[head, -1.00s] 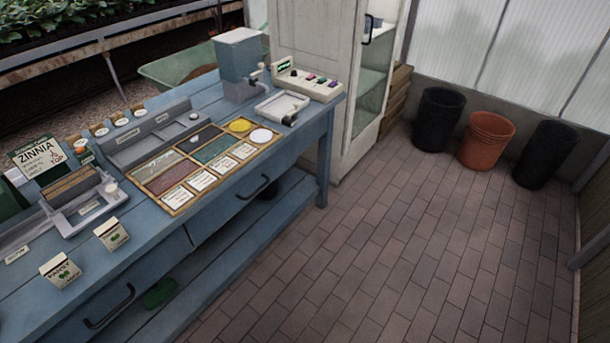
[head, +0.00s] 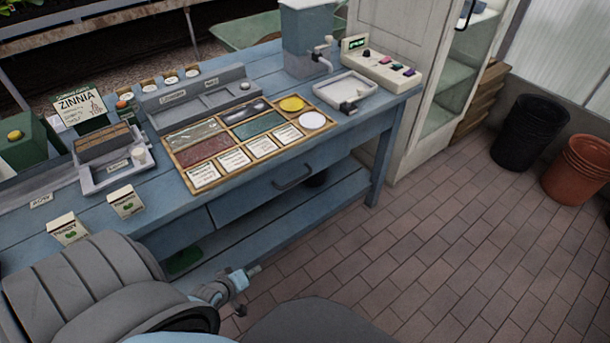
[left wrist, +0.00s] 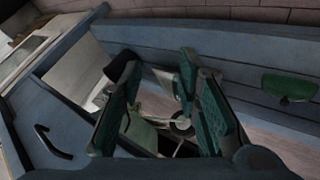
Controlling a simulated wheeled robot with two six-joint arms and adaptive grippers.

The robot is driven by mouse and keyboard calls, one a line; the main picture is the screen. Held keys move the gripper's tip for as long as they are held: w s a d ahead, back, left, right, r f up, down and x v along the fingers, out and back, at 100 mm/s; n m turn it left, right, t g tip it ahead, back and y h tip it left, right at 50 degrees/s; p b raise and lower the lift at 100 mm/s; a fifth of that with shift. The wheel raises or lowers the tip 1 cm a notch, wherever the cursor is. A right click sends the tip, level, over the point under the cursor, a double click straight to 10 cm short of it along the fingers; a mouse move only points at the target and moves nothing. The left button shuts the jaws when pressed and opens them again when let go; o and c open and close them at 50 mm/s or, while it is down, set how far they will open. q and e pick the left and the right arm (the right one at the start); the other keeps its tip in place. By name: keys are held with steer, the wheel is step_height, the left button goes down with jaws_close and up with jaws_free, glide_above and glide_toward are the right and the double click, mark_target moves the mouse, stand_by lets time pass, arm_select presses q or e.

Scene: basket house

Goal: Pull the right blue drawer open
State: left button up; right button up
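The right blue drawer (head: 318,168) is in the front of the blue workbench in the head view, its front looking flush with the bench. Its dark bar handle (head: 293,180) is in plain view with nothing on it. My left arm comes in at the lower left, in front of the bench. My left gripper (left wrist: 160,85) shows in the left wrist view with its green-padded fingers apart and nothing clearly between them. A dark handle (left wrist: 52,142) on a blue panel lies left of the fingers, apart from them; which drawer it belongs to is unclear. My right gripper is out of view.
The bench top carries a wooden sorting tray (head: 182,181), seed packets (head: 126,202), a white tray (head: 345,88) and a button panel (head: 385,68). A lower shelf holds a green object (head: 184,260). The brick floor right of the bench is clear up to the black bin (head: 528,135).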

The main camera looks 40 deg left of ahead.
arm_select(q)
steer(key=w+a+r+n+t+b, duration=0.35)
steer(key=w+r+n, duration=0.2)
steer(key=w, duration=0.35)
steer(key=n+t+h+b, duration=0.1)
steer(key=n+t+b, duration=0.1)
steer(key=n+t, duration=0.35)
glide_toward(300, 178)
steer(key=shift+n+g, duration=0.8)
steer(key=shift+n, duration=0.1)
steer(key=b+x, duration=0.3)
steer(key=x, duration=0.1)
steer(key=b+x, duration=0.3)
steer(key=x, duration=0.2)
steer(key=shift+w+r, duration=0.2)
steer(key=shift+w, duration=0.4)
steer(key=shift+w+r, duration=0.1)
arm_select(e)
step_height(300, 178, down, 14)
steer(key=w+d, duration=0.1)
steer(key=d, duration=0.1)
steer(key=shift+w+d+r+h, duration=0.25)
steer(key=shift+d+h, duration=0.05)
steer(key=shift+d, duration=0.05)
